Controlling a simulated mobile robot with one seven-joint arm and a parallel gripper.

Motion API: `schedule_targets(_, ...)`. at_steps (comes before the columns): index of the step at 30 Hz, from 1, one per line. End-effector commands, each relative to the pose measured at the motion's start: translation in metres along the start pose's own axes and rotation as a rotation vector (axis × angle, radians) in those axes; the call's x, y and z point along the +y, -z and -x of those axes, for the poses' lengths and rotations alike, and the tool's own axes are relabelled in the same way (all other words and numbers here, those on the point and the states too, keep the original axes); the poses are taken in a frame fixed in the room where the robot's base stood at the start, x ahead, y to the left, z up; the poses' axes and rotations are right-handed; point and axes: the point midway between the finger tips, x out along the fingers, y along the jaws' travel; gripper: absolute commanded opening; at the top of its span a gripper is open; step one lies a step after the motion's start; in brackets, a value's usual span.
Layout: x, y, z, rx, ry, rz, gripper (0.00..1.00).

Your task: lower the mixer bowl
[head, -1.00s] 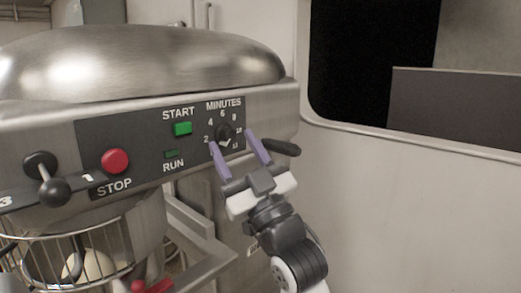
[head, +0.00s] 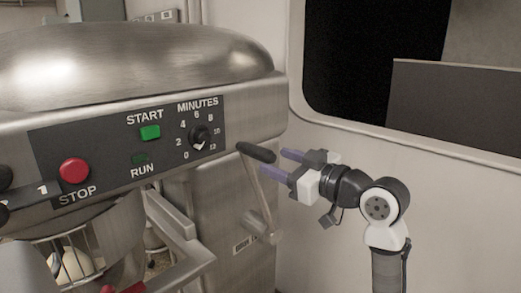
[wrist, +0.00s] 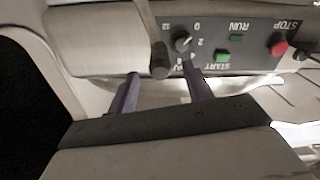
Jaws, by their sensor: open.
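The mixer (head: 140,65) is a large steel machine filling the left of the head view. A lever with a black grip (head: 256,152) stands at its right side, and its metal rod (head: 262,195) slopes down to a pivot low on the body. My gripper (head: 275,161) is open and empty just right of the black grip, with its purple fingers pointing at it. In the wrist view the black grip (wrist: 160,62) appears between and beyond the fingertips (wrist: 160,72); contact cannot be told. A wire guard (head: 75,245) shows at lower left; the bowl is not clearly visible.
The mixer's control panel (head: 110,165) has a red STOP button (head: 74,171), a green START button (head: 150,132) and a minutes dial (head: 200,135). A pale wall (head: 430,180) with a dark window (head: 345,60) stands behind my arm.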

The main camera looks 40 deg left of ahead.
Motion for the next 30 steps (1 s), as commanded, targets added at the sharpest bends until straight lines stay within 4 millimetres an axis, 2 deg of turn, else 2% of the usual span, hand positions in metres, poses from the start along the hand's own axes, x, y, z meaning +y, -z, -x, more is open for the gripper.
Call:
schedule_targets(3,0.0,0.002,-0.025,0.0,0.004,-0.002,0.5)
schedule_targets(9,0.0,0.001,-0.052,0.0,0.001,0.0,0.5)
schedule_targets(14,0.0,0.001,-0.06,0.001,0.0,0.001,0.5)
schedule_targets(22,0.0,0.0,-0.061,0.001,-0.001,0.001,0.5)
schedule_targets(30,0.0,0.0,-0.061,0.001,0.0,0.001,0.15)
